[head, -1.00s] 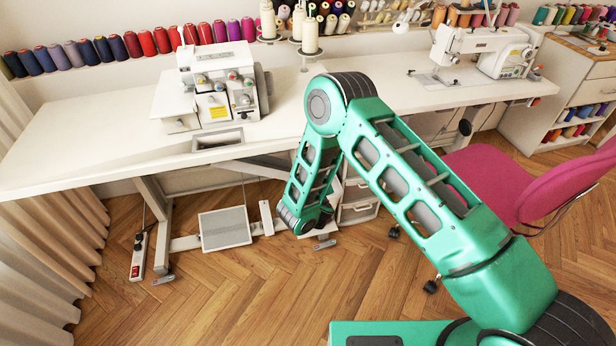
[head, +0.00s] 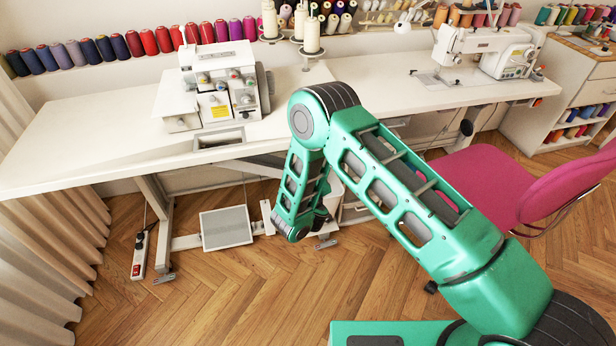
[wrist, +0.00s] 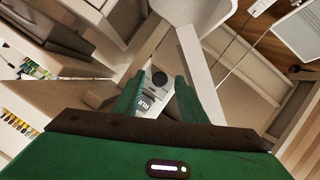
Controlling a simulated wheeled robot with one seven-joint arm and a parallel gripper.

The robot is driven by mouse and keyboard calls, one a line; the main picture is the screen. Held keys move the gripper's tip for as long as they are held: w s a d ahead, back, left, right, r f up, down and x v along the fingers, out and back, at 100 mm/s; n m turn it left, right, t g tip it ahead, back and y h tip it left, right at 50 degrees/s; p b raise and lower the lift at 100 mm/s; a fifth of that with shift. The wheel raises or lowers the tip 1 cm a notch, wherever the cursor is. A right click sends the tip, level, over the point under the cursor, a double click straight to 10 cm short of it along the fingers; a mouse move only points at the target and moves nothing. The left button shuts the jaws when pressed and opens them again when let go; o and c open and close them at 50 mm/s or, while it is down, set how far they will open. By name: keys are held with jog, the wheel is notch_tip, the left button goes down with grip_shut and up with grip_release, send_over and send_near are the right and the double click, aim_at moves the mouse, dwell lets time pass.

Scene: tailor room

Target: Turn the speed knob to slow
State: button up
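In the wrist view a small grey box (wrist: 147,95) sits ahead under the table, with a dark round knob-like part (wrist: 159,79) on its face and a label with partly legible letters. It is too small to tell which way the knob points. My gripper (wrist: 157,90) has its two green fingers spread apart, one on each side of the box in the picture, with nothing held between them. The fingers appear short of the knob; the exact gap cannot be told. In the head view my arm hides the box, and the fingers cannot be made out.
The white table (head: 80,140) carries a serger (head: 218,85) and a sewing machine (head: 485,50). Below are table legs, a grey pedal (head: 226,228) and a power strip (head: 139,254). A pink chair (head: 480,185) stands right of my arm. Floor at front left is clear.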

jog(key=a+v, duration=0.1)
jog(key=v, duration=0.9)
jog(key=shift+s+d+r, duration=0.15)
jog(key=shift+s+d, duration=0.15)
jog(key=shift+d, duration=0.25)
